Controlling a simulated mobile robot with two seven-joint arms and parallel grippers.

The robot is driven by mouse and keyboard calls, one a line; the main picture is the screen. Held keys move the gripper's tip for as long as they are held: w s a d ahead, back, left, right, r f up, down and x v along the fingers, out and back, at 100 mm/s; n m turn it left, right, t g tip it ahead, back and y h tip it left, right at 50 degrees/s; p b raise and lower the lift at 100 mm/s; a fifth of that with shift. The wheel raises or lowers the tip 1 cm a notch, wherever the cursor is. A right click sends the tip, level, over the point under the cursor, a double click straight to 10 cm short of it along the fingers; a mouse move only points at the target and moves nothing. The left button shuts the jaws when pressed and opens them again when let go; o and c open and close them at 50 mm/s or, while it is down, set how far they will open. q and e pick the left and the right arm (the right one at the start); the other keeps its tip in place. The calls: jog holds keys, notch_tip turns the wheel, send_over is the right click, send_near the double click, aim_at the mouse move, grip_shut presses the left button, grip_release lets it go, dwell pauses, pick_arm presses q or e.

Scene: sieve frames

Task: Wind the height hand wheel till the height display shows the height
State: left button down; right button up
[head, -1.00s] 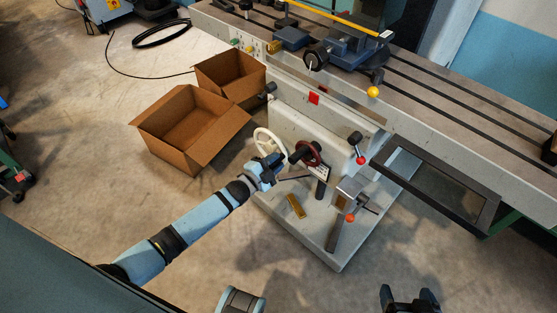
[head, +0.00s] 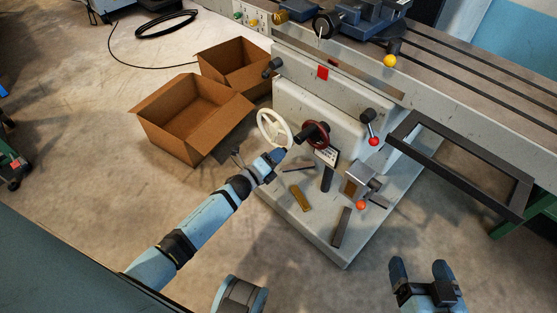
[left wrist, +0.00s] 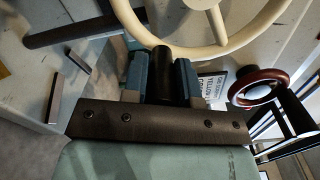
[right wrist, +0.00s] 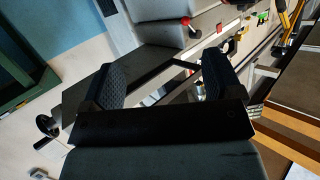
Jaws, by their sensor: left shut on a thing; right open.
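A cream hand wheel (head: 274,128) stands on the side of the grey machine base, left of a dark red hand wheel (head: 316,130). My left gripper (head: 273,160) is at the lower edge of the cream wheel. In the left wrist view its two blue fingers (left wrist: 162,80) are shut on the wheel's black handle (left wrist: 163,62). The cream rim (left wrist: 225,45) curves just beyond the fingers. I cannot make out a height reading. My right gripper (head: 424,274) is open and empty, away from the machine.
Open cardboard boxes (head: 190,115) stand on the floor left of the machine. A lever with a red ball (head: 373,141) and a dark rectangular frame (head: 460,165) stick out on the right. Loose bars (head: 301,198) lie on the base. The front floor is clear.

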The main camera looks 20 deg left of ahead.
jog(key=a+r+t+y+b, duration=0.3)
jog(key=r+t+y+b, duration=0.15)
jog(key=r, duration=0.35)
pick_arm(q)
jog(key=w+a+f+m+b, duration=0.1)
jog(key=a+f+m+b, duration=0.2)
jog(key=m, duration=0.7)
jog(key=shift+w+a+f+m+b, duration=0.35)
jog(key=shift+a+b, duration=0.8)
jog(key=shift+b, duration=0.4)
pick_arm(e)
notch_tip(320, 180, down, 8)
jog(key=a+n+g, duration=0.1)
jog(key=g, duration=0.3)
jog(key=shift+w+f+h, duration=0.25)
jog(key=shift+w+h, duration=0.1)
jog(key=shift+h, duration=0.1)
pick_arm(q)
jog(key=c, duration=0.9)
grip_release()
jog(key=shift+a, duration=0.1)
jog(key=p+v, duration=0.2)
jog(key=v, duration=1.1)
jog(key=shift+s, duration=0.4)
pick_arm(e)
notch_tip(320, 180, up, 3)
jog(key=shift+w+r+t, duration=0.1)
jog(key=shift+t, duration=0.55)
jog(key=shift+f, duration=0.2)
